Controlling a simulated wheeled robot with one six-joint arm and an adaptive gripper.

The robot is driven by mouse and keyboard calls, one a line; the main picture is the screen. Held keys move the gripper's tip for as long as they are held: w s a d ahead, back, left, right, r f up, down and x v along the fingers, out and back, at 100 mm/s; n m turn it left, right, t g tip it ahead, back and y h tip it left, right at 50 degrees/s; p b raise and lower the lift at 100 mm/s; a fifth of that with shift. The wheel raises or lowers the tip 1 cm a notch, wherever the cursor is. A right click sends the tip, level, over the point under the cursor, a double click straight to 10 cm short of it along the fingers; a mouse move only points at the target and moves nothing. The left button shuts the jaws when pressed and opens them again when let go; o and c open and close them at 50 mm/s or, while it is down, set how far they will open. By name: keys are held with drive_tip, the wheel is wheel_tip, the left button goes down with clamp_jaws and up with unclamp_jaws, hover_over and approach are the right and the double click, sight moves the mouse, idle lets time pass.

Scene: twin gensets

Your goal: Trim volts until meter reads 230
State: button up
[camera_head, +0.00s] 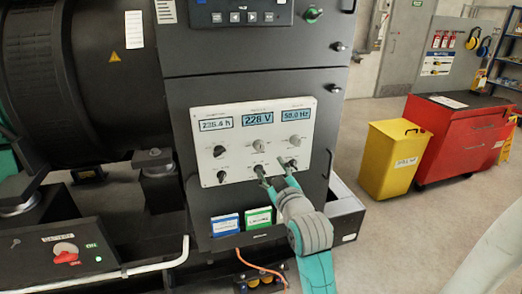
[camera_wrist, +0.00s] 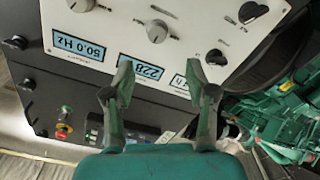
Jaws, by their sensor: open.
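The pale meter panel (camera_head: 240,118) is on the front of the dark cabinet. Its middle display, the voltmeter (camera_head: 256,119), reads 228 V; it also shows upside down in the wrist view (camera_wrist: 140,72). Beneath the displays are two rows of knobs. The upper middle knob (camera_head: 262,145) sits below the voltmeter; it seems to be the knob (camera_wrist: 156,31) in the wrist view. Knob labels are too small to read. My gripper (camera_head: 275,175) is open and empty at the panel's lower part, its fingers (camera_wrist: 158,80) apart with no knob between them. Fingers partly hide the lower knobs.
The frequency display (camera_head: 297,114) reads 50.0 Hz; the left display (camera_head: 215,124) shows about 235.4. A ledge box (camera_head: 345,215) juts out right of the cabinet. A yellow bin (camera_head: 392,160) and red tool cabinet (camera_head: 455,140) stand right, with open floor nearer me.

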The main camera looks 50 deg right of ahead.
sight(260, 148)
drive_tip(key=x, duration=1.1)
drive_tip(key=shift+d+r, duration=0.1)
drive_tip(key=shift+r, duration=0.1)
clamp_jaws()
